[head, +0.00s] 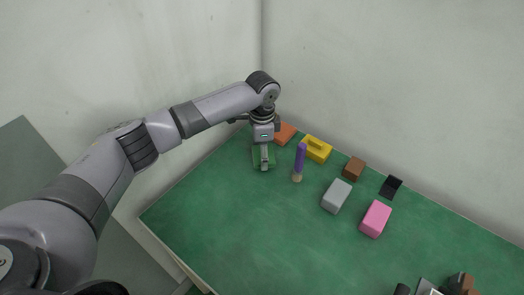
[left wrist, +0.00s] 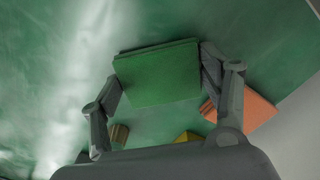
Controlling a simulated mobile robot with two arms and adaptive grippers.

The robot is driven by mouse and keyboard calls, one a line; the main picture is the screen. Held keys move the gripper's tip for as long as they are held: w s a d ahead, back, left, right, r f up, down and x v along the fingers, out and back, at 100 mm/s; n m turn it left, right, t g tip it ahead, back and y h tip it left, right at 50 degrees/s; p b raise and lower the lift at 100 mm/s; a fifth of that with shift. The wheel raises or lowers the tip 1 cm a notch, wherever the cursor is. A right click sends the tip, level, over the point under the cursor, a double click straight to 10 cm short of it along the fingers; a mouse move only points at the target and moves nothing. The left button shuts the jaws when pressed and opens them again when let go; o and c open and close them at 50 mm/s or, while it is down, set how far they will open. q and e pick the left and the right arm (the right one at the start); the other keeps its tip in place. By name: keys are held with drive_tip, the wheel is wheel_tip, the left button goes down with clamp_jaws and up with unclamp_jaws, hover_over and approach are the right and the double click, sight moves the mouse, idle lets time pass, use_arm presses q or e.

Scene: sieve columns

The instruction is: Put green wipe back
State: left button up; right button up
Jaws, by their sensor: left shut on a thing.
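The green wipe (left wrist: 158,75) is a flat green block, seen between the two fingers of my left gripper (left wrist: 158,88) in the left wrist view. The fingers are shut on its two sides. In the head view my left gripper (head: 264,160) points down at the far left corner of the green table, and it partly hides the wipe. The wipe's green blends with the tabletop there, and I cannot tell whether it touches the surface. My right gripper is not in view.
Close to the gripper are an orange block (head: 285,133), an upright purple-handled tool (head: 300,158) and a yellow block (head: 317,149). A brown block (head: 354,168), a black piece (head: 390,187), a grey block (head: 336,196) and a pink block (head: 375,219) lie rightward. The table's front left is clear.

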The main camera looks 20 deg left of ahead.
use_arm(q)
drive_tip(key=shift+f, duration=0.15)
drive_tip(key=o, duration=1.1)
wheel_tip(320, 180, up, 12)
drive_tip(key=shift+r, duration=0.2)
